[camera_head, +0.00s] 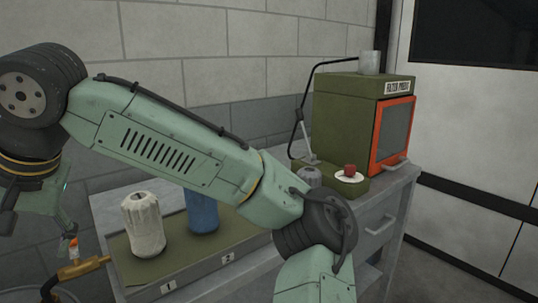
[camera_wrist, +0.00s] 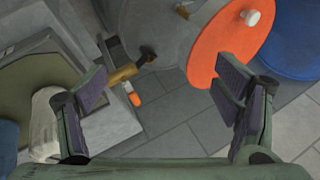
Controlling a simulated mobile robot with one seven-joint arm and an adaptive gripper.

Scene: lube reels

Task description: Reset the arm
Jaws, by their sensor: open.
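My arm reaches across the head view from lower right to the left edge, bent at its joints. My gripper (camera_wrist: 165,95) is open in the wrist view, with its two dark-padded fingers wide apart and nothing between the pads. Beyond the fingers, lower down, is a brass nozzle (camera_wrist: 122,74) with a dark end, beside a small orange-tipped piece (camera_wrist: 133,97). The brass nozzle also shows at the lower left of the head view (camera_head: 84,268). In the head view my wrist is at the left edge, and the fingertips are hard to make out there.
A bench tray (camera_head: 125,262) holds a whitish ribbed canister (camera_head: 144,226) and a blue one (camera_head: 203,212), partly behind my arm. A green filter press (camera_head: 345,108) with an orange-framed door stands at the back right. An orange disc (camera_wrist: 228,42) and blue drum (camera_wrist: 295,38) show in the wrist view.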

